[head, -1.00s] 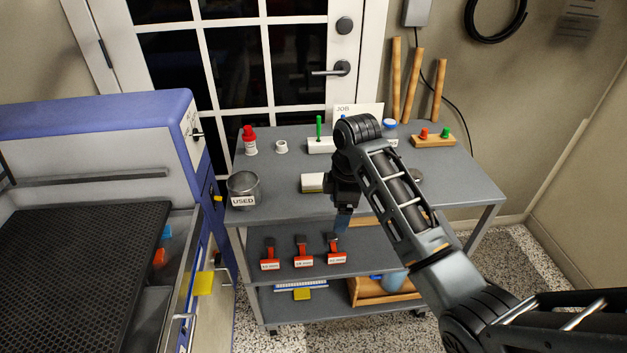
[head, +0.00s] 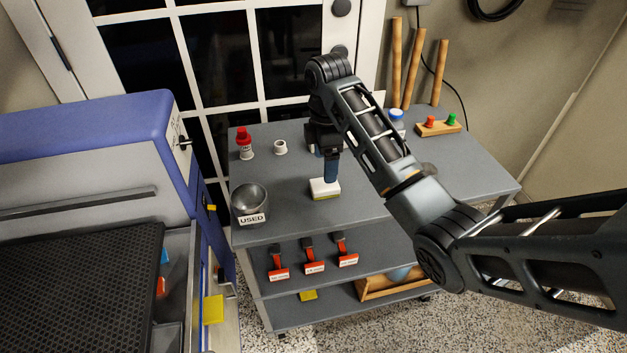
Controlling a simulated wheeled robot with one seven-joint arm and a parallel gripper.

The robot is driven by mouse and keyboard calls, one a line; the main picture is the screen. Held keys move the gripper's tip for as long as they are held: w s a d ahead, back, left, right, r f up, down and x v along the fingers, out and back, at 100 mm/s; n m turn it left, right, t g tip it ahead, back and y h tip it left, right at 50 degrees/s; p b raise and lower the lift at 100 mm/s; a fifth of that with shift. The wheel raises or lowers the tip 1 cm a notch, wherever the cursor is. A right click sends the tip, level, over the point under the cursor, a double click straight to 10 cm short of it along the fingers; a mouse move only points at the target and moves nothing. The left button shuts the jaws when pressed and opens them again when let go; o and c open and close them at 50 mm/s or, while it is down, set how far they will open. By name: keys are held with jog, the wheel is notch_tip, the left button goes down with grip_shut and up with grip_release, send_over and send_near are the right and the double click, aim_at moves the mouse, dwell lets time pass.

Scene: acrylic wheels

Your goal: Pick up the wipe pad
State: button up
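The wipe pad (head: 321,189) is a small white block with a yellowish lower edge. It appears to rest on the grey top of the cart, near the front edge and right of the USED can. My gripper (head: 331,180) points down over it, and its blue fingertips overlap the pad's top edge in the head view. The fingers look like one narrow strip, so I cannot tell whether they are open or shut, or whether they touch the pad.
The metal USED can (head: 249,203) stands left of the pad. A red-capped bottle (head: 244,145) and a white ring (head: 280,147) stand behind. Red-handled tools (head: 313,256) sit on the shelf below. A wooden block with red and green knobs (head: 438,126) is at back right.

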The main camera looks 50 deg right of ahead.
aim_at(324, 188)
notch_tip(324, 188, down, 3)
jog(key=shift+r+b, duration=0.15)
jog(key=shift+b, duration=0.6)
jog(key=shift+f+p, duration=0.5)
jog(key=shift+f, duration=2)
jog(key=shift+c, duration=0.5)
jog(key=shift+s, duration=0.1)
jog(key=c, duration=1)
